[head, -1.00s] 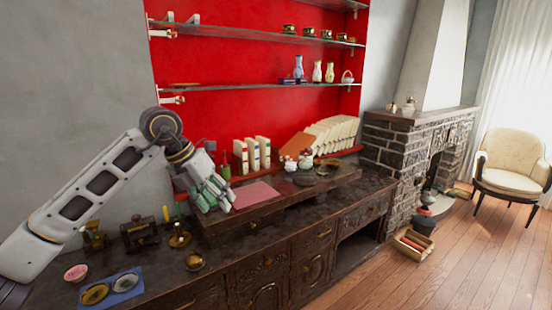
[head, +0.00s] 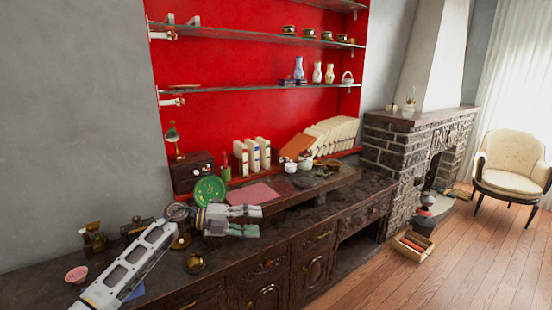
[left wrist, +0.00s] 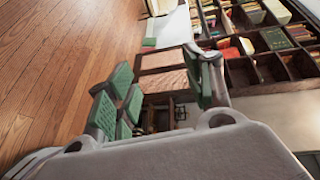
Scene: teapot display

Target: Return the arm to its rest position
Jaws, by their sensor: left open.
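My left arm comes in from the lower left in the head view. Its gripper (head: 258,220) is over the front part of the dark sideboard (head: 276,239), with its fingers pointing right. In the left wrist view the green-padded fingers (left wrist: 165,95) are spread apart with nothing between them. A green round plate (head: 209,191) stands upright behind the gripper, apart from it. My right gripper is not in view.
A pink mat (head: 254,193), white books (head: 253,154) and small pots stand on the sideboard's raised part. Brass items (head: 195,262) lie near the arm. Open wooden floor (head: 370,280) lies to the right. Glass shelves (head: 260,88) are above.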

